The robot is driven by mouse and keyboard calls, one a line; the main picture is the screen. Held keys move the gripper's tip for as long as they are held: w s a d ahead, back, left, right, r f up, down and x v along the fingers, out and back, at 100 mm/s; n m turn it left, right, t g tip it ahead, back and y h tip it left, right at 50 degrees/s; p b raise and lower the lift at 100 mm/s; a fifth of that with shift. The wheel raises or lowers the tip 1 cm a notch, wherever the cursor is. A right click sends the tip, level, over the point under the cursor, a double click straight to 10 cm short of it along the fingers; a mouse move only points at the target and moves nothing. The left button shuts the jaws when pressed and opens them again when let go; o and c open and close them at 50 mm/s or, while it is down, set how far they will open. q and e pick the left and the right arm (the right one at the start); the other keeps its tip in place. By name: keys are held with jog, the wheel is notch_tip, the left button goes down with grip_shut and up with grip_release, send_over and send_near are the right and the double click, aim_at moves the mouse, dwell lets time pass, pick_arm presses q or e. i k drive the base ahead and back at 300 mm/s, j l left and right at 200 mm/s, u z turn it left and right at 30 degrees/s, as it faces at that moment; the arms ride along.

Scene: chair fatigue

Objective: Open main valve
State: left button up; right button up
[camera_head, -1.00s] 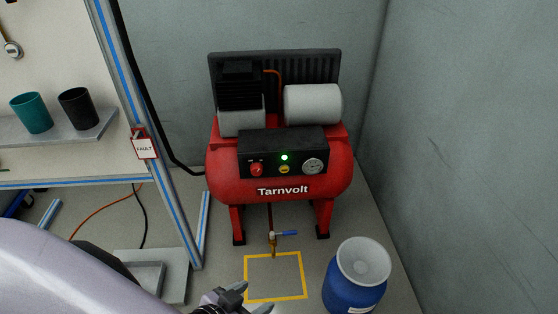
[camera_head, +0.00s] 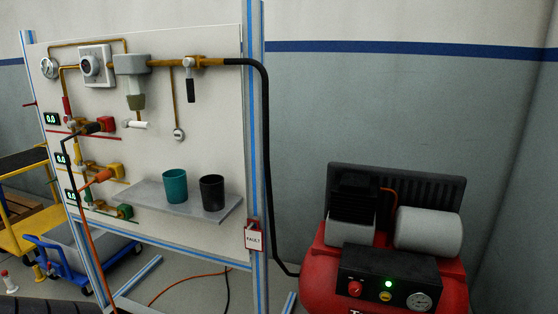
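A valve with a black lever (camera_head: 190,90) sits at the upper right of the white panel (camera_head: 215,120), on the brass pipe (camera_head: 161,63). It appears to be the main valve, though I see no label on it. Its lever hangs straight down, crosswise to the horizontal pipe. A black hose (camera_head: 266,130) runs from the pipe's right end down towards the red compressor (camera_head: 455,290). Neither of my grippers is in view.
A grey shelf (camera_head: 222,212) on the panel holds a teal cup (camera_head: 174,186) and a black cup (camera_head: 211,192). A red-and-white FAULT tag (camera_head: 254,238) hangs on the frame post. A yellow cart (camera_head: 20,235) and a blue trolley (camera_head: 75,278) stand at left.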

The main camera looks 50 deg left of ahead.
aim_at(190, 83)
jog(key=l+u, duration=0.1)
jog(key=u, duration=1.85)
jog(key=j, duration=0.1)
